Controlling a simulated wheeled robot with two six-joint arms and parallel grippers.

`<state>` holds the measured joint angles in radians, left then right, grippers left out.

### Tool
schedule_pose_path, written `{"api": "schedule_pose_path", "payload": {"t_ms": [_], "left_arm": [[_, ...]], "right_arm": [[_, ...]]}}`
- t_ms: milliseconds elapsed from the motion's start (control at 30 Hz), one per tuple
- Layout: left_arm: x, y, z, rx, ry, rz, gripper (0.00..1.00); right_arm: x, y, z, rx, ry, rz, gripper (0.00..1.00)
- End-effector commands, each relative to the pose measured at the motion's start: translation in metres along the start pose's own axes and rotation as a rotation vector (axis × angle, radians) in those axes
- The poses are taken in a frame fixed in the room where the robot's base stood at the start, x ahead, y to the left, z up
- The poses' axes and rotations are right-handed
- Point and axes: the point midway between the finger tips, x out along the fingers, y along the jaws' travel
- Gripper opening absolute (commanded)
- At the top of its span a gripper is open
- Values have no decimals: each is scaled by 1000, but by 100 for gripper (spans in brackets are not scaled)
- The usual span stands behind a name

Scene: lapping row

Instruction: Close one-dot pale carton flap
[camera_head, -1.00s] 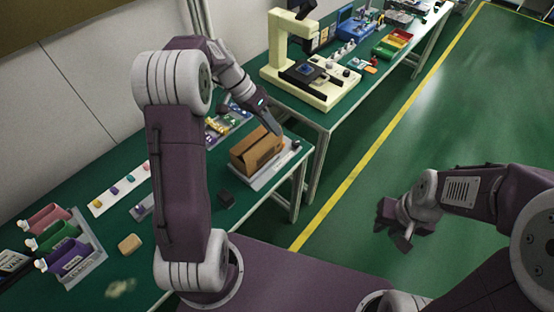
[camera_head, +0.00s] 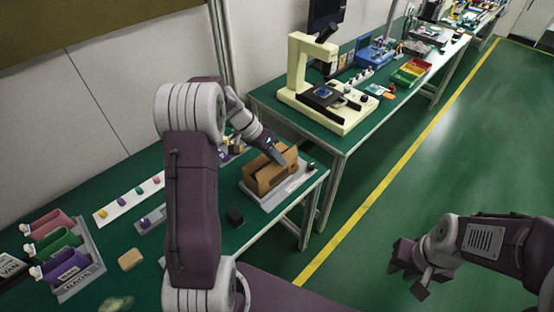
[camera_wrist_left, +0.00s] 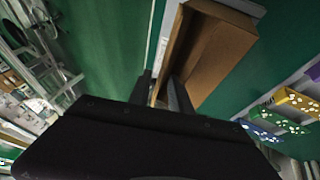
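The brown cardboard carton (camera_head: 262,184) sits on a grey tray (camera_head: 286,192) near the right end of the green bench. Its top shows raised panels with a gap between them; I cannot make out any dots. My left gripper (camera_head: 279,157) reaches down at the carton's top. In the left wrist view the carton (camera_wrist_left: 222,50) looks open inside, and the left fingers (camera_wrist_left: 160,92) stand apart at its near wall. Whether they touch it I cannot tell. My right gripper (camera_head: 408,284) is open and empty over the floor, away from the bench.
Coloured bins (camera_head: 62,249) stand at the left, near a white strip (camera_head: 128,201) with small pieces. A cream microscope-like machine (camera_head: 300,75) stands on the bench behind. The floor at right is clear.

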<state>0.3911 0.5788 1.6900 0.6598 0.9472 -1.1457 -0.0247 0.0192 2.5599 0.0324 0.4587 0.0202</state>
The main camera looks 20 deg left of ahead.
Motion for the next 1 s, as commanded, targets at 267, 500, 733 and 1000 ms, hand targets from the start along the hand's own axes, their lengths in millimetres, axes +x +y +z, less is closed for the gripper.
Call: {"api": "schedule_pose_path", "payload": {"t_ms": [267,500,733,1000], "left_arm": [[6,0,0,0,1,-1,25],[6,0,0,0,1,-1,0],[6,0,0,0,0,-1,0],[6,0,0,0,0,-1,0]], "right_arm": [[0,0,0,0,0,0,25],[0,0,0,0,0,0,25],[0,0,0,0,0,0,25],[0,0,0,0,0,0,25]]}}
